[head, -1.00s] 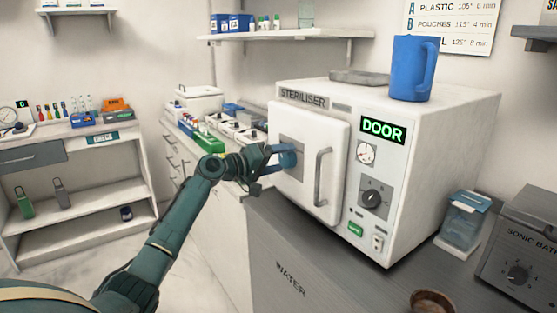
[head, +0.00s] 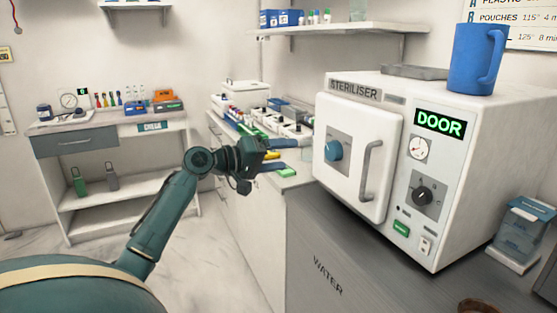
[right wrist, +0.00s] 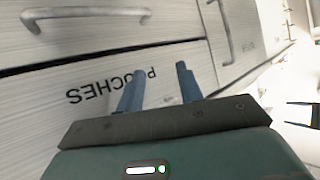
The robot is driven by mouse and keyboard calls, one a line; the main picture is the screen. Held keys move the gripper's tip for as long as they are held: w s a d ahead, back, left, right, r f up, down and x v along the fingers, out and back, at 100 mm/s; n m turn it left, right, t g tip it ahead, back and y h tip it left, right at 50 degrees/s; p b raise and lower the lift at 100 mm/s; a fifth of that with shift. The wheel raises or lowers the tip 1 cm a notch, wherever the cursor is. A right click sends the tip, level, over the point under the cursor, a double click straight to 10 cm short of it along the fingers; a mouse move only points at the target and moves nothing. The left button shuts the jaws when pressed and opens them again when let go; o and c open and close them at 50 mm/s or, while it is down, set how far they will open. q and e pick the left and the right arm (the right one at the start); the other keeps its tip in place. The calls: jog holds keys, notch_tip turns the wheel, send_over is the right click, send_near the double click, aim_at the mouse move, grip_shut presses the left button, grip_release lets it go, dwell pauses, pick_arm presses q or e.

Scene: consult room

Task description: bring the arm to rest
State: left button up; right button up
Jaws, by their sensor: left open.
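My left gripper (head: 287,157) is open and empty, in the air to the left of the steriliser (head: 468,170). My left arm reaches in from the lower left. The door has a grey handle (head: 370,172); I cannot tell if it is fully closed. The display (head: 439,123) reads DOOR in green. My right gripper (right wrist: 159,72) shows only in the right wrist view, its two blue fingers apart with nothing between them, in front of a drawer marked POUCHES (right wrist: 60,95).
A blue jug (head: 474,60) and a grey tray (head: 412,71) stand on the steriliser. A counter (head: 300,215) runs under it. Behind my left gripper are racks and small items on a side counter. A shelf unit (head: 90,145) stands at the far left, with open floor before it.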

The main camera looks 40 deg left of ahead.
pick_arm(q)
jog(key=shift+s+a, duration=0.1)
jog(key=shift+s, duration=0.1)
pick_arm(e)
jog(key=shift+r, duration=0.15)
pick_arm(q)
jog(key=s+d+f+m+g+y+p, duration=0.15)
jog(key=d+f, duration=0.25)
jog(key=f, duration=0.4)
jog(key=s+d+f+m+g+y+p, duration=0.1)
jog(key=s+d+f, duration=0.3)
jog(key=f, duration=0.5)
jog(key=s+d+f+m+g+y+p, duration=0.1)
jog(key=d+f+g, duration=0.1)
jog(key=d+f, duration=0.45)
jog(key=s+d+f+m+p, duration=0.1)
jog(key=s+d+f+m, duration=0.2)
jog(key=s+d, duration=0.5)
jog(key=s+d+f+m+p, duration=0.2)
jog(key=s+d+f+m, duration=0.1)
jog(key=s+d, duration=0.6)
jog(key=shift+f, duration=0.65)
pick_arm(e)
jog(key=shift+s+d+r+g+h, duration=0.15)
jog(key=shift+d+r+h, duration=0.15)
jog(key=shift+d+r, duration=0.2)
jog(key=shift+s+d+r+g+h, duration=0.15)
jog(key=shift+d+r+h, duration=0.15)
jog(key=shift+d+r, duration=0.15)
